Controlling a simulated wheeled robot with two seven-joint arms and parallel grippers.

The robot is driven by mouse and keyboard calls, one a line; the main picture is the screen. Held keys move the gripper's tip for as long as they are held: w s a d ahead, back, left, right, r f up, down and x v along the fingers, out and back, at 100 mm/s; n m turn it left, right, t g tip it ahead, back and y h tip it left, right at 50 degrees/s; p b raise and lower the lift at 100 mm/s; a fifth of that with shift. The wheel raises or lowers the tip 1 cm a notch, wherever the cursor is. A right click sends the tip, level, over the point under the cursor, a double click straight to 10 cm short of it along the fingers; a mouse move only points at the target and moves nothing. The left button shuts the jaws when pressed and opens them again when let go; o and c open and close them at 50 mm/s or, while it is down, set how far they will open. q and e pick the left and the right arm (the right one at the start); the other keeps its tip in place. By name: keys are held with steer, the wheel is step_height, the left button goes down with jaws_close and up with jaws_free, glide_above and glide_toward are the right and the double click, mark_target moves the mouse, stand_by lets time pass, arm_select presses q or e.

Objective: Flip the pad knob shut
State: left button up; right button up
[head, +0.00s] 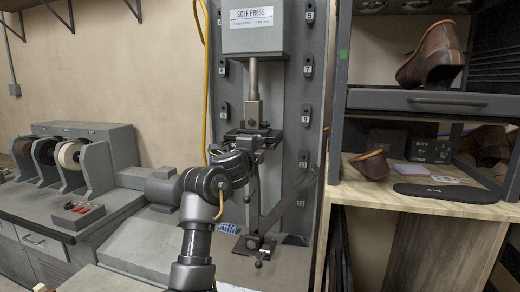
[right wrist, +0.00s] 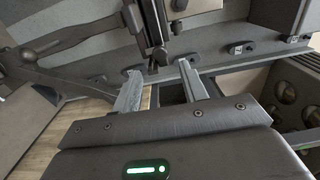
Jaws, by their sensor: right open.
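The sole press (head: 252,35) stands in the middle of the head view, with a vertical ram (head: 253,85) above a dark clamp-like pad assembly (head: 253,130). My right gripper (head: 268,140) is up at this assembly, partly hidden by my own arm. In the right wrist view its two fingers (right wrist: 162,88) are apart, with a dark upright metal piece (right wrist: 154,35) just beyond and between their tips. I cannot tell whether they touch it, or whether this piece is the pad knob. A small dark lever with a round end (head: 258,263) sits at the press foot. My left gripper is out of view.
Numbered slots line the grey panel (head: 306,110) behind the press. A shelf (head: 420,101) with shoes and a wooden bench (head: 430,200) stand at right. Grinding wheels (head: 70,155) stand at left. A grey diagonal bar (head: 290,195) runs close below my gripper.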

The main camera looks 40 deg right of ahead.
steer(key=shift+b+v, duration=0.4)
steer(key=shift+v, duration=1.7)
